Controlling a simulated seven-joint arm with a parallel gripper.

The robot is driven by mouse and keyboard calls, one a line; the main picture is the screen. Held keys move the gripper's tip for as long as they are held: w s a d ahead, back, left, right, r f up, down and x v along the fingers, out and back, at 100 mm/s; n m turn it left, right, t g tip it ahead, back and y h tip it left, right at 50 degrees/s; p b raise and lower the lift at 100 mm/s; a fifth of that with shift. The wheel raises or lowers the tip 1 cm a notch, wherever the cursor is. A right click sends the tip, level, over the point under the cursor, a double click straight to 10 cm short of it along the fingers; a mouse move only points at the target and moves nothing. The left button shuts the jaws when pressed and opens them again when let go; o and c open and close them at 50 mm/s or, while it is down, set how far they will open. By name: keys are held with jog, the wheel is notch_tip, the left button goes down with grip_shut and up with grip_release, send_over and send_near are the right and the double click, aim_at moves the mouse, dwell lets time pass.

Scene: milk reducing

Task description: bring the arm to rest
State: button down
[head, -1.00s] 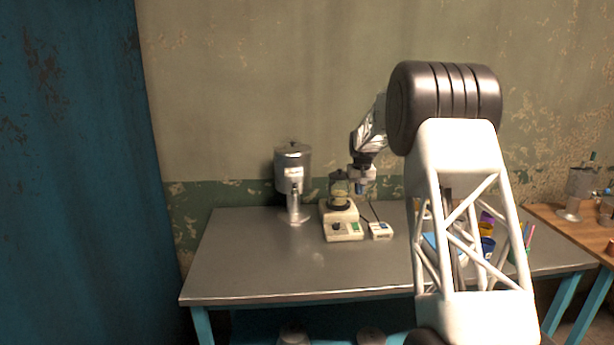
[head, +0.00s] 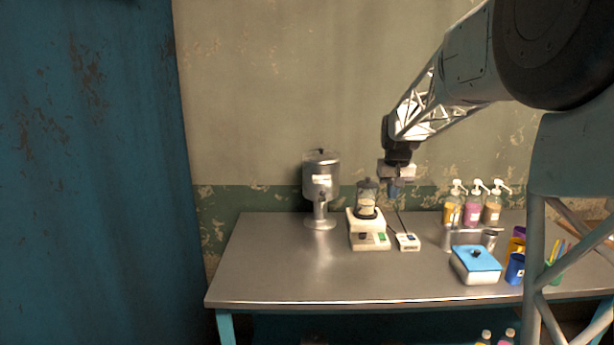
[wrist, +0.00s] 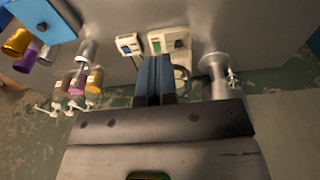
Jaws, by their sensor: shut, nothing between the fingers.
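My gripper (head: 394,190) hangs above the back of the metal table (head: 290,275), just right of the small blender-like machine. Its two blue fingers are shut together with nothing between them; they also show in the wrist view (wrist: 155,75). The machine has a cream base (head: 370,241) and a clear jar (head: 367,205) with pale contents. A small cream control box (head: 408,242) with a cable lies beside it, below my gripper. My gripper is apart from all of these.
A metal dispenser (head: 320,182) stands left of the machine. Several pump bottles (head: 473,208) stand at the back right. A blue-lidded white box (head: 477,264) and blue cup (head: 515,268) sit at the right. The table's left and front are clear.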

jog(key=s+a+r, duration=0.2)
jog(key=s+r, duration=0.1)
jog(key=s, duration=1)
jog(key=s+a+f, duration=0.1)
jog(key=s+f, duration=0.1)
jog(key=s, duration=1)
jog(key=s+a+f, duration=0.1)
jog(key=s+f, duration=0.2)
jog(key=s, duration=1)
jog(key=s+a+f+t, duration=0.1)
jog(key=s+a+f, duration=0.1)
jog(key=s, duration=1)
jog(key=shift+s+f, duration=0.3)
